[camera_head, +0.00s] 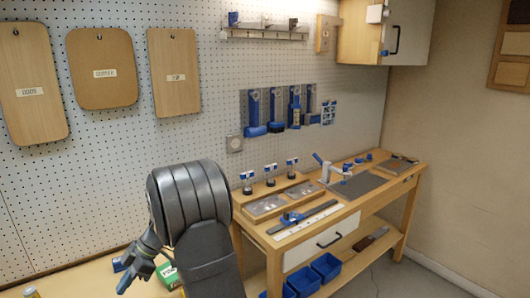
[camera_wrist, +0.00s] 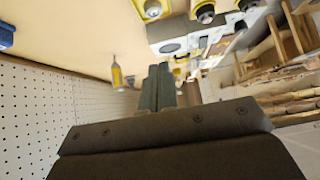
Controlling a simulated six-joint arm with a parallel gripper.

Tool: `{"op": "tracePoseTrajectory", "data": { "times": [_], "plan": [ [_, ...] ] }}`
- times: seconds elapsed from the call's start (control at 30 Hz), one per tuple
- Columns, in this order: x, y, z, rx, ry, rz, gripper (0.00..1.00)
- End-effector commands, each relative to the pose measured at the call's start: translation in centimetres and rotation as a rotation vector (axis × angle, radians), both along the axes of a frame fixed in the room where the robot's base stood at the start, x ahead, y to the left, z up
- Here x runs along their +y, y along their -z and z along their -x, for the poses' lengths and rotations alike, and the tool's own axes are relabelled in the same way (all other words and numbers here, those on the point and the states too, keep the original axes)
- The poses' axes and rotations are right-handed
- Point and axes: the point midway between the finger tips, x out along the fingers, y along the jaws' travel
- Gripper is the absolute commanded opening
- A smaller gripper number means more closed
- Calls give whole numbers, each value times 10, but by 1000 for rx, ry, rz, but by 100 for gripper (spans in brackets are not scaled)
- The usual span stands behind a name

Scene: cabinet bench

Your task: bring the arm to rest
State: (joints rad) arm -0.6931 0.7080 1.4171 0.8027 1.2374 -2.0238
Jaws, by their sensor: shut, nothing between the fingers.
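My gripper (camera_head: 127,280) hangs low at the left of my dark arm in the head view, over the near bench. In the wrist view its two grey-green fingers (camera_wrist: 157,88) lie side by side, shut, with nothing between them. My arm is bent, and its thick dark link hides part of the bench and wall behind it.
A green box (camera_head: 168,274) lies on the near bench (camera_head: 75,283), close beside my gripper. A workbench (camera_head: 338,228) with tools and a drawer stands to the right. A pegboard wall (camera_head: 215,70) runs behind. A yellow bottle (camera_wrist: 117,77) shows in the wrist view.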

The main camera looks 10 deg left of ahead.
Motion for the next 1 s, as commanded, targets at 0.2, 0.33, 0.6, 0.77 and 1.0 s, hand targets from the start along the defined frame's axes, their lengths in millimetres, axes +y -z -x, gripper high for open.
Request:
{"op": "tracePoseTrajectory", "data": {
  "times": [0.2,0.33,0.6,0.77,1.0],
  "plan": [
    [2,0,5,-98,-20,121,0],
    [3,-3,4,-165,-20,183,0],
    [6,-14,-2,-314,-4,291,0],
    [10,8,0,-341,4,314,0],
    [19,53,10,-341,2,312,0]
  ]
}}
